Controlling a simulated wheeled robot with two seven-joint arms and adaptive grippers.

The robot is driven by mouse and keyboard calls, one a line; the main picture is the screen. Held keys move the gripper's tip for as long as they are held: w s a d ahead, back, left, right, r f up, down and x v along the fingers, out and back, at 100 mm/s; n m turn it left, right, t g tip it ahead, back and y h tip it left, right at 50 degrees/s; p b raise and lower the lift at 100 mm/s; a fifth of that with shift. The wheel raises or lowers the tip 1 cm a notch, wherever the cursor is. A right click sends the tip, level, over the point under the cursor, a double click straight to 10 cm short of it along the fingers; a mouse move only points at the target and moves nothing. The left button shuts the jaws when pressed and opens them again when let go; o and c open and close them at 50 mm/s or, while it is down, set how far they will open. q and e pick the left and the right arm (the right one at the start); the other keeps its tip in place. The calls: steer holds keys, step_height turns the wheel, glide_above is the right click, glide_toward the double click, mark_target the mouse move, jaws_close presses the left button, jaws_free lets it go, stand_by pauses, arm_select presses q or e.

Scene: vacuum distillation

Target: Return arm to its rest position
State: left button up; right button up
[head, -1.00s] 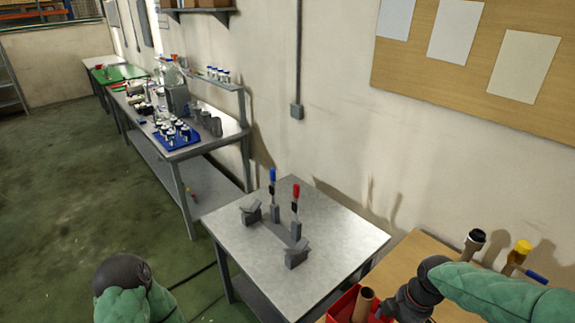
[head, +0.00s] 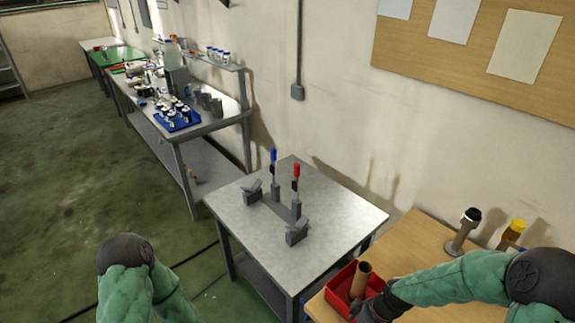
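My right arm comes in from the right in a green sleeve, and its dark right gripper (head: 370,309) is low at the bottom edge, by the red bin (head: 343,277). A brown tube (head: 361,280) stands tilted in the bin, right beside the gripper. The fingers are too dark and cut off to show whether they are open or hold anything. Of my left arm only a green-sleeved link and dark joint show at the bottom left; its gripper is out of view.
A metal table (head: 335,216) carries a grey fixture with a blue-handled (head: 274,158) and a red-handled clamp (head: 296,172). A wooden table (head: 420,243) holds a black-topped (head: 465,230) and a yellow-topped item (head: 511,233).

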steer(key=s+a+f+m, duration=0.4)
steer(key=s+f+m, duration=0.15)
steer(key=f, duration=0.25)
steer(key=s+a+f+m, duration=0.4)
steer(key=s+f+m, duration=0.1)
steer(key=s+f, duration=0.25)
step_height(320, 180, down, 7)
steer(key=w+a+n+b, duration=0.1)
steer(key=w+b, duration=0.2)
steer(key=b, duration=0.4)
steer(key=shift+a+r+y+b, duration=0.2)
steer(key=shift+a+y+b, duration=0.1)
steer(key=shift+a+b, duration=0.1)
steer(key=shift+s+d, duration=0.1)
